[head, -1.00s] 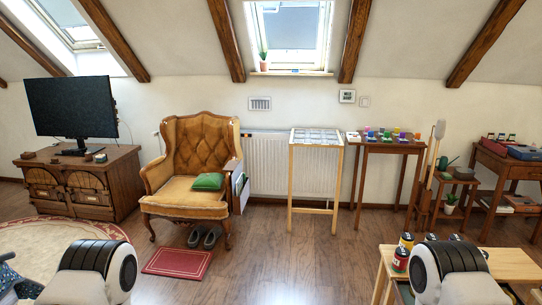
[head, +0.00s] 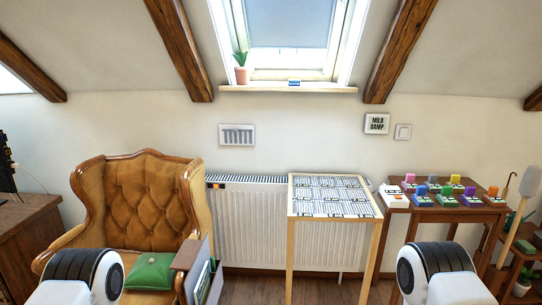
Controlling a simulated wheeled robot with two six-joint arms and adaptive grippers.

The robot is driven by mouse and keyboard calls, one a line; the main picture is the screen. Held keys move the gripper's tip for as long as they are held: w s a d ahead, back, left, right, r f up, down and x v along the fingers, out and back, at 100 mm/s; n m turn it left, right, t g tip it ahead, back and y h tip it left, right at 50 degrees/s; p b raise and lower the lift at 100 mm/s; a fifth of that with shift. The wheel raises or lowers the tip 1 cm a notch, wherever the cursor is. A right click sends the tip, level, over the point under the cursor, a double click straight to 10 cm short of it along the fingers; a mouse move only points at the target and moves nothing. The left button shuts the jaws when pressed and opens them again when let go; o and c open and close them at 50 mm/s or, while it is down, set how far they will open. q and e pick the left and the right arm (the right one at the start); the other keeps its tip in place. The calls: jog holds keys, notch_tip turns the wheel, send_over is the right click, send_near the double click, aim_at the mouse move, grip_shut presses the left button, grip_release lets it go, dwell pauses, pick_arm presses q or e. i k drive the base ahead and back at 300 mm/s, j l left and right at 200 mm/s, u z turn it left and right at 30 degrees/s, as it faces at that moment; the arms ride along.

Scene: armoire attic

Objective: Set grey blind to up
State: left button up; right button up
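The grey blind (head: 290,22) hangs in the skylight window at the top of the head view. It covers the upper part of the visible pane, and its lower edge lies above a bright uncovered strip of glass. The window's top is cut off by the picture edge. A small blue and white item (head: 294,82) sits on the sill below it; I cannot tell what it is. Only rounded parts of my two arms show at the bottom left and bottom right, well below and apart from the blind. Neither gripper is in view.
A potted plant (head: 241,75) stands on the left of the window sill (head: 270,89). Below are a radiator (head: 250,228) and a tall narrow table (head: 330,196). An armchair (head: 140,205) stands left; a table with several coloured items (head: 430,216) stands right.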

aim_at(279, 49)
jog(key=i+z, duration=0.1)
jog(key=i, duration=0.5)
jog(key=i+j+z, duration=0.1)
jog(key=i, duration=0.5)
jog(key=i+u, duration=0.15)
jog(key=i, duration=0.25)
